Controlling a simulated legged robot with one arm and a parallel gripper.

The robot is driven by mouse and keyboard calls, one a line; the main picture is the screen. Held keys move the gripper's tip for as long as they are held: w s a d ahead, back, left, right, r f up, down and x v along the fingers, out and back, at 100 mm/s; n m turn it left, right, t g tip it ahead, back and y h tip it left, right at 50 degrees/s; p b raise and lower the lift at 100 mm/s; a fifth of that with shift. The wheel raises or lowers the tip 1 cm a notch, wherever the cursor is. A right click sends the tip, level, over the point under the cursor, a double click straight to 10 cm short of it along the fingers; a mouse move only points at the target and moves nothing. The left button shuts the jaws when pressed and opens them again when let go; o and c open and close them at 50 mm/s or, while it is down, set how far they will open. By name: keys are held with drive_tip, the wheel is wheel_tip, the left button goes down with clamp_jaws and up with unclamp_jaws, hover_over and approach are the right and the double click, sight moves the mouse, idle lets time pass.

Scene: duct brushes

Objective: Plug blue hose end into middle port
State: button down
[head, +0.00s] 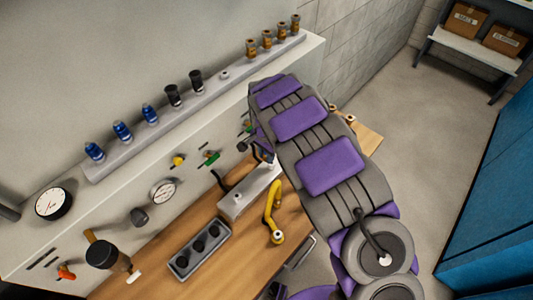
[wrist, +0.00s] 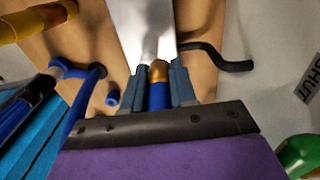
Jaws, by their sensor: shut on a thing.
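In the wrist view my gripper (wrist: 157,88) is shut on the blue hose end (wrist: 157,95), a blue sleeve with a brass tip. The tip points at a pale metal bracket (wrist: 143,25) and overlaps its near edge; I cannot tell whether they touch. Blue hose (wrist: 84,88) loops to the left of the fingers. In the head view my gripper (head: 266,156) is mostly hidden beside my arm, over the bracket's (head: 238,205) far end. A grey block with three dark round ports (head: 184,264) lies on the wooden bench, left of the bracket.
A yellow hose (head: 270,200) stands at the bracket's right, and a black hose (wrist: 225,59) curves out on its other side. Gauges (head: 163,191), valve handles and a dark cylinder (head: 101,254) line the wall side. A shelf (head: 185,120) holds blue, black and brass fittings.

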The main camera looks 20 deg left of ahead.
drive_tip(key=shift+a+f, duration=0.1)
drive_tip(key=shift+a, duration=0.1)
drive_tip(key=shift+d, duration=0.15)
drive_tip(key=shift+d, duration=0.9)
drive_tip(key=shift+d, duration=0.15)
drive_tip(key=shift+f, duration=0.35)
idle(0.8)
drive_tip(key=c, duration=0.8)
unclamp_jaws()
wheel_tip(320, 180, up, 17)
drive_tip(key=shift+r+p, duration=0.1)
drive_tip(key=shift+p, duration=0.9)
